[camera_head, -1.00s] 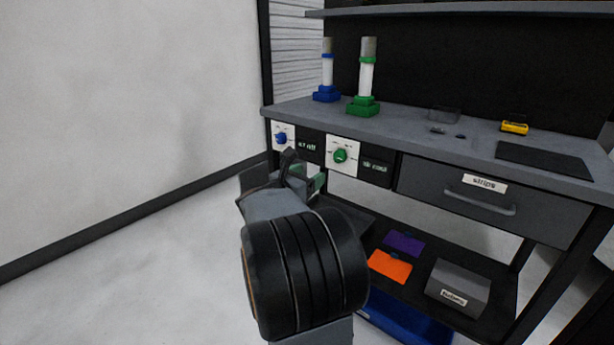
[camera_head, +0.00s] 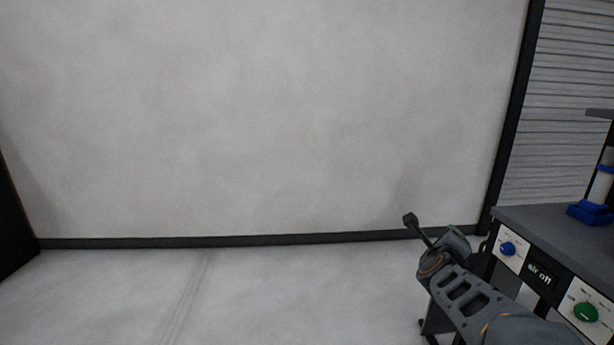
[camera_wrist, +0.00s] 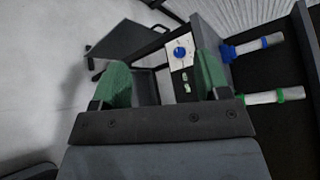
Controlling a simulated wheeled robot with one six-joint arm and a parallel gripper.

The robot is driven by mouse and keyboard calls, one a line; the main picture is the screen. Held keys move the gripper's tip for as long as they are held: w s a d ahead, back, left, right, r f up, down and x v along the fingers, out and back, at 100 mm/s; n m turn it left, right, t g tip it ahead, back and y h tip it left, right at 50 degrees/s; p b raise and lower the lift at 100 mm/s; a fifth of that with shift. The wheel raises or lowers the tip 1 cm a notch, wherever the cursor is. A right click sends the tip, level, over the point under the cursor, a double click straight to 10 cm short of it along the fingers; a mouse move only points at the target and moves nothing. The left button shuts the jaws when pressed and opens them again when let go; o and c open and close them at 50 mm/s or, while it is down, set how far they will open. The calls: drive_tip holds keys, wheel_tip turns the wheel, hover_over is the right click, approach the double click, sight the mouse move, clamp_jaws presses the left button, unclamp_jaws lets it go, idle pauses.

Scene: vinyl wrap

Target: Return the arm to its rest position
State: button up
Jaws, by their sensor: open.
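My gripper (camera_wrist: 162,82) shows in the wrist view with its two green fingers spread wide apart and nothing between them. In the head view my arm reaches in from the lower right, beside the left end of the workbench (camera_head: 550,222). The gripper's fingertips are mostly hidden there behind my own wrist parts. In the wrist view, the panel with the blue knob (camera_wrist: 180,53) lies beyond the fingers, apart from them.
The bench front carries a blue knob (camera_head: 508,249), an "air off" display (camera_head: 541,275) and a green knob (camera_head: 586,312). A blue-based cylinder (camera_head: 592,207) stands on the bench top. Open floor (camera_head: 110,295) and a blank wall (camera_head: 270,120) fill the left and middle.

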drive_tip(key=s+a+r+n+g+y+p, duration=0.2)
drive_tip(key=s+a+r+n+y+p, duration=0.15)
drive_tip(key=a+n+p, duration=0.4)
drive_tip(key=s+a+r+n+g+y+p, duration=0.15)
drive_tip(key=a+r+n+y+p, duration=0.35)
drive_tip(key=a+n, duration=0.5)
drive_tip(key=s+a+r+n+g+p, duration=0.1)
drive_tip(key=s+r+n+g+p, duration=0.2)
drive_tip(key=s+n+g+p, duration=0.3)
drive_tip(key=s+n+p, duration=0.3)
drive_tip(key=s+n, duration=0.3)
drive_tip(key=shift+s+a+r+n, duration=0.2)
drive_tip(key=shift+a+n, duration=0.15)
drive_tip(key=shift+a, duration=0.05)
drive_tip(key=shift+f, duration=0.1)
drive_tip(key=shift+c, duration=0.4)
